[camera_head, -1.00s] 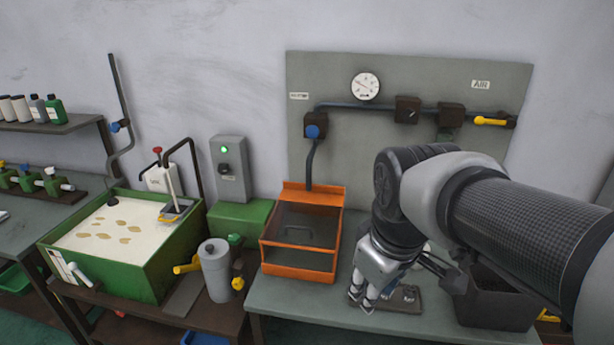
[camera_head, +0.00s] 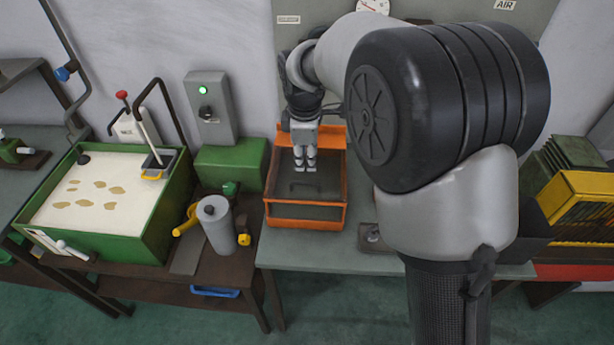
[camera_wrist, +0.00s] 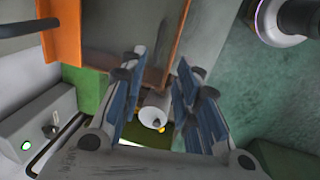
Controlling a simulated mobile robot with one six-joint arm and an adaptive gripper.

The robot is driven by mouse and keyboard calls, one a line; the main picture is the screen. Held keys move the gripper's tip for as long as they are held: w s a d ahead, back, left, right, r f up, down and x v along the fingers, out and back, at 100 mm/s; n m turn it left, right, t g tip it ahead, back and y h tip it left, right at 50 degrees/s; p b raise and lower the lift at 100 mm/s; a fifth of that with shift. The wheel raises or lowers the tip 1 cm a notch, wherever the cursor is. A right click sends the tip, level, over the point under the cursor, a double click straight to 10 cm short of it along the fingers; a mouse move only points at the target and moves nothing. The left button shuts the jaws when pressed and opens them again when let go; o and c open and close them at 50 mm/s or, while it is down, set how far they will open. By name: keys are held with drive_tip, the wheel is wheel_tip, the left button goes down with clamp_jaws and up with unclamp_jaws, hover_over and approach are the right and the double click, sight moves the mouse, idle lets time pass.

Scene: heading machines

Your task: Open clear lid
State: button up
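The clear lid (camera_head: 326,190) is a dark see-through panel on an orange-framed box (camera_head: 306,224) on the bench. It lies shut, as far as I can see, with a dark bar handle (camera_head: 304,187) on it. My gripper (camera_head: 304,171) points down over the rear middle of the lid, just behind the handle in the head view. I cannot tell the exact height above it. In the wrist view my gripper (camera_wrist: 160,62) has its fingers apart with nothing between them. The box's orange frame (camera_wrist: 62,32) also shows there; the handle is not clear.
A grey canister (camera_head: 217,225) with yellow fittings stands left of the box. A green block (camera_head: 230,168) and a grey control box (camera_head: 208,108) with a green lamp stand behind left. A green tank (camera_head: 160,218) is further left.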

sight(307, 183)
drive_tip(key=f, duration=0.3)
drive_tip(key=w+f+b, duration=0.1)
drive_tip(key=f, duration=0.3)
drive_tip(key=w+f, duration=0.1)
drive_tip(key=f, duration=0.3)
drive_tip(key=shift+w+f+b, duration=0.15)
drive_tip(key=shift+w+b, duration=0.05)
drive_tip(key=shift+b, duration=0.2)
drive_tip(key=shift+c, duration=0.2)
clamp_jaws()
